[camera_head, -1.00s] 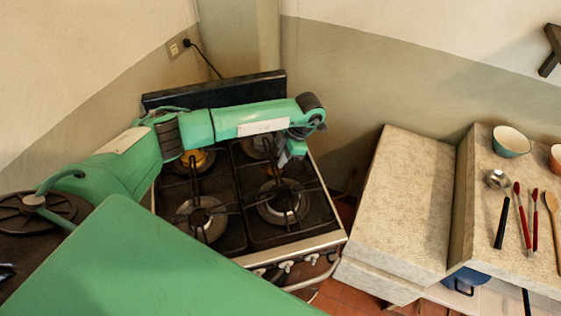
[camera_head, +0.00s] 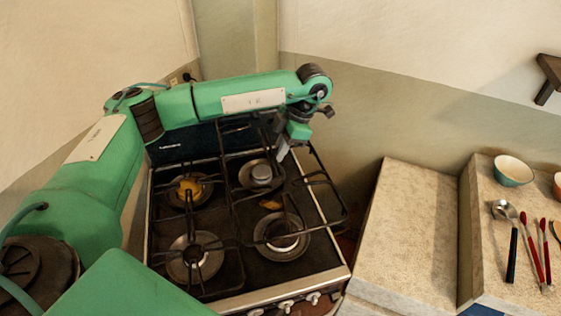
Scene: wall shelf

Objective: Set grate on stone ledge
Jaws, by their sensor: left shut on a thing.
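The black grate (camera_head: 330,181) is held raised and tilted above the right half of the stove (camera_head: 290,271). My left gripper (camera_head: 282,152) is shut on it near its far right part. The arm hides some of the grate's far side. The stone ledge (camera_head: 406,233) is the pale speckled surface right of the stove, with its top bare. My right gripper is not in view.
A second grate (camera_head: 193,249) sits over the left burners. A raised speckled counter right of the ledge holds a teal bowl (camera_head: 513,171), a ladle (camera_head: 505,211) and red-handled utensils. A dark wall bracket (camera_head: 547,80) is at the upper right.

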